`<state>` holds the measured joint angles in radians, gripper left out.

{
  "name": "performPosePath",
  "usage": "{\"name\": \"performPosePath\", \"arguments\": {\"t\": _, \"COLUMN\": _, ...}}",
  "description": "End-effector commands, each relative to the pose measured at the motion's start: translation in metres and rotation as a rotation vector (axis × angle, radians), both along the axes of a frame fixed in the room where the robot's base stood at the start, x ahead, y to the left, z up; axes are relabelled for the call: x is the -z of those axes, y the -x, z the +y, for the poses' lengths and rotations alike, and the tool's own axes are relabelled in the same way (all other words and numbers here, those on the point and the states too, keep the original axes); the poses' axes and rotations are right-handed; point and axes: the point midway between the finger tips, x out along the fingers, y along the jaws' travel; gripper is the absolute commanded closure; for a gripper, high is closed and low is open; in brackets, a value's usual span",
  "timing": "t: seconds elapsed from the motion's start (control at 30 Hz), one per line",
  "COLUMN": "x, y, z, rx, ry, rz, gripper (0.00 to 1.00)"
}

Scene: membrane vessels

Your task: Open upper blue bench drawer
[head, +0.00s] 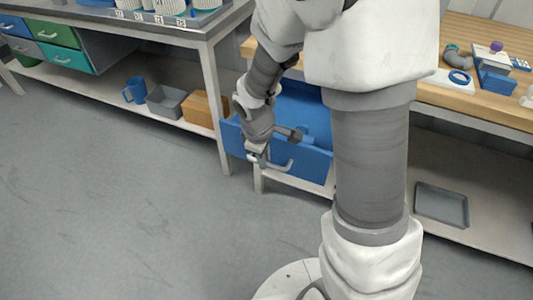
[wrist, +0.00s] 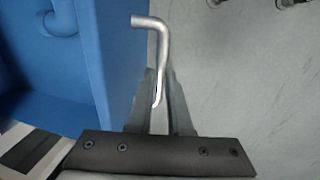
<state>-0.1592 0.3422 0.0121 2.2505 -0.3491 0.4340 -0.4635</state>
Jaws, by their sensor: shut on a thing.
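The blue bench drawer (head: 312,163) stands pulled out from under the wooden bench, with its inside showing from above. Its silver bar handle (wrist: 152,24) runs down between my fingers in the wrist view. My gripper (wrist: 158,104) is shut on this handle, in front of the drawer's face. In the head view my gripper (head: 258,158) is at the left part of the drawer front, and the handle (head: 287,166) sticks out to its right. A blue curved piece (wrist: 62,20) lies inside the drawer. My arm hides part of the drawer and bench.
A grey bench at left has green drawers (head: 66,57) and a lower shelf with a blue mug (head: 134,90), a grey bin (head: 166,102) and a cardboard box (head: 203,109). A grey tray (head: 441,204) lies on the right lower shelf. The floor in front is clear.

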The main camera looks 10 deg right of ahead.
Motion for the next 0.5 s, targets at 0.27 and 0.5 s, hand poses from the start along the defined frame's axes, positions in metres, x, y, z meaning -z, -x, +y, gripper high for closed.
{"name": "performPosePath", "arguments": {"t": 0.27, "x": 0.0, "y": 0.013, "z": 0.009, "rx": -0.001, "ry": 0.0, "rz": 0.002, "gripper": 1.0}}
{"name": "performPosePath", "arguments": {"t": 0.5, "x": 0.0, "y": 0.017, "z": 0.013, "rx": 0.001, "ry": 0.0, "rz": 0.0, "gripper": 1.0}}
